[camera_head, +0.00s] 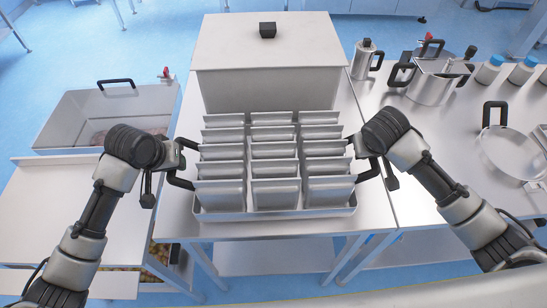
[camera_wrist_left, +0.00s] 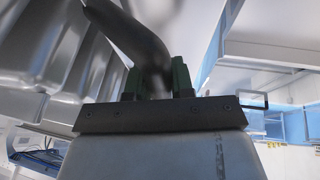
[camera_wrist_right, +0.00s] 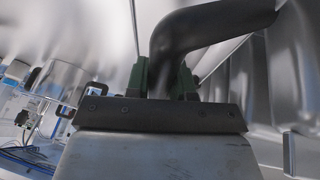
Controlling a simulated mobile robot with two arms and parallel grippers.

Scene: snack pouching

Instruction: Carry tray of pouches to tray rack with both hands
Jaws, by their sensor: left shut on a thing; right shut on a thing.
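The metal tray (camera_head: 275,214) sits at the middle of the steel table and bears upright silver pouches (camera_head: 275,192) in three columns of several rows. It has black handles on its left and right sides. My left gripper (camera_head: 184,160) is at the left handle; in the left wrist view its jaws (camera_wrist_left: 158,82) are shut around the black handle (camera_wrist_left: 130,35). My right gripper (camera_head: 362,162) is at the right handle; in the right wrist view its jaws (camera_wrist_right: 166,82) are shut around that handle (camera_wrist_right: 205,28). Whether the tray touches the table is hard to tell. No tray rack is identifiable.
A large lidded steel box (camera_head: 268,60) with a black knob stands right behind the tray. A steel basin (camera_head: 110,112) is at the left. Pots (camera_head: 432,82), a pan (camera_head: 512,150) and blue-capped jars (camera_head: 490,70) stand on the right counter. Blue floor shows beyond.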

